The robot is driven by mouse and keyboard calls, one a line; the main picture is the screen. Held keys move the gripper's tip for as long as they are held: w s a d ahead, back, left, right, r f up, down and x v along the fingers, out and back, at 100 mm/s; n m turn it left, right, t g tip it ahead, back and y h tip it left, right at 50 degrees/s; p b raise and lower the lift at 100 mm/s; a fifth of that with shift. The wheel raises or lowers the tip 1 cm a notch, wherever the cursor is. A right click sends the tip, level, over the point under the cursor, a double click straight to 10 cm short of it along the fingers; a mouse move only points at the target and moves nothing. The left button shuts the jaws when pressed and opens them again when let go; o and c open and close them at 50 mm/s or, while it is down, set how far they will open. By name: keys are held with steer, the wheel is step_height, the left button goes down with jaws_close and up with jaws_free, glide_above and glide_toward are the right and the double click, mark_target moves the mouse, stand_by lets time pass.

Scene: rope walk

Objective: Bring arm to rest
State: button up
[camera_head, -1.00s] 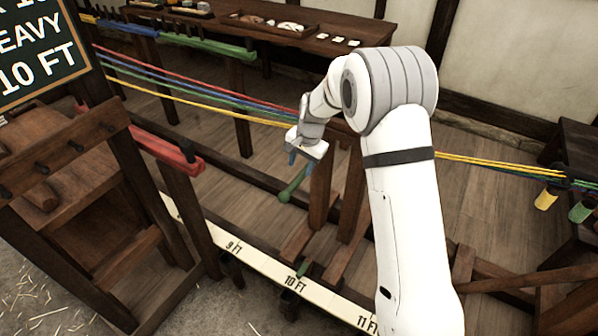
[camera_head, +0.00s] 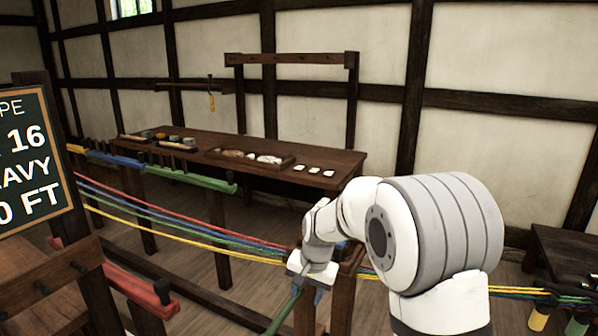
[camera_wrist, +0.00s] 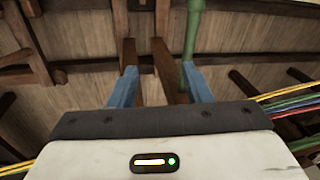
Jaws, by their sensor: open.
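My gripper (camera_wrist: 160,85) shows in the wrist view with its two blue fingers spread apart and nothing held between them. Wooden posts show beyond the gap, and a green rod (camera_wrist: 190,55) stands behind the right finger; I cannot tell how far apart they are. In the head view my white arm reaches in from the lower right. Its wrist and gripper (camera_head: 312,290) are near the coloured ropes (camera_head: 180,225) and beside a wooden post. The fingers are mostly hidden there.
A long wooden table (camera_head: 330,182) with trays and small white pieces stands behind the ropes. A chalkboard sign (camera_head: 30,160) and a wooden frame with a red bar (camera_head: 140,290) are at the left. A dark bench (camera_head: 565,255) with a yellow and a green cylinder is at the right.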

steer(key=s+d+r+n, duration=0.1)
steer(key=s+d+r, duration=0.2)
steer(key=s, duration=0.6)
steer(key=s+d+r+n+h+p, duration=0.1)
steer(key=s+d+r, duration=0.2)
steer(key=s+d, duration=0.3)
steer(key=s+d+r+n+t, duration=0.1)
steer(key=s+d+r+n, duration=0.1)
steer(key=s, duration=1)
steer(key=shift+d+r+h+p, duration=0.3)
steer(key=shift+d+r, duration=0.5)
steer(key=shift+d, duration=0.35)
